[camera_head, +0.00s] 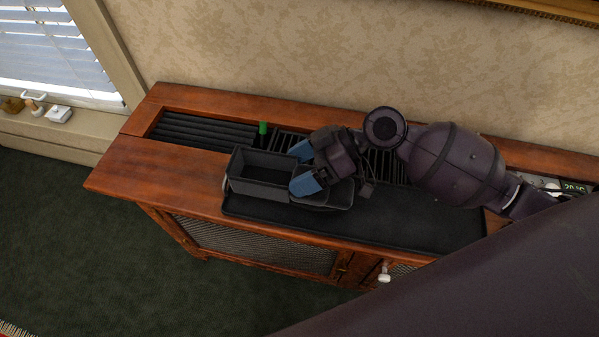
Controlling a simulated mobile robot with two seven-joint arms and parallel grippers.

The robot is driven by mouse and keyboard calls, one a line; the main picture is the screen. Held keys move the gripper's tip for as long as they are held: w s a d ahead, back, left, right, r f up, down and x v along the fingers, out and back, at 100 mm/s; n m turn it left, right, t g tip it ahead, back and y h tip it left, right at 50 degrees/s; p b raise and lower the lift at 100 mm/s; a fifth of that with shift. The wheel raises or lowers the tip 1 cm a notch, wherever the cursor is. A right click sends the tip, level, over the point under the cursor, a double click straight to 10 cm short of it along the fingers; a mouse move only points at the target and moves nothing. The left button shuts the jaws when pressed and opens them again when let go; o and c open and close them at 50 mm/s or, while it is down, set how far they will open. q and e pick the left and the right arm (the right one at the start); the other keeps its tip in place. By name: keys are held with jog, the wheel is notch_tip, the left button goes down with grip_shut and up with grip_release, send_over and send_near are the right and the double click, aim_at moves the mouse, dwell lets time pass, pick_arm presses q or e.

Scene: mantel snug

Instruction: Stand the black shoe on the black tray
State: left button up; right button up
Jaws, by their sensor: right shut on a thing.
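The black tray (420,222) lies flat along the front of the wooden cabinet top. My right gripper (305,167) reaches in from the right, low over the tray's left part, its two blue fingertips apart with a dark thing between them. The black shoe (335,197) seems to be the dark, rounded shape under and in front of the gripper. Much of it is hidden by the gripper, and I cannot tell whether its underside touches the tray. My left gripper is not in view.
A dark open-topped box (262,186) stands at the tray's left end, close to my fingertips. A small green-topped item (263,129) stands behind it, near slatted vents (205,131). The tray's right part is bare. A small display (574,187) sits at far right.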

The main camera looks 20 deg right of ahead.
notch_tip(320, 180, down, 3)
jog(key=shift+r, duration=0.2)
jog(key=shift+f, duration=0.1)
jog(key=o, duration=0.8)
jog(key=shift+f+b, duration=0.1)
jog(key=shift+b, duration=0.2)
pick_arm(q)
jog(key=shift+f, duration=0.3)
pick_arm(e)
jog(key=shift+r, duration=0.2)
pick_arm(q)
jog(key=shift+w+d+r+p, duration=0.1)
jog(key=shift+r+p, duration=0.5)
jog(key=shift+p, duration=0.05)
pick_arm(e)
jog(key=v, duration=1.2)
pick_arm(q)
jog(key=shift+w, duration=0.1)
pick_arm(e)
jog(key=shift+f, duration=0.15)
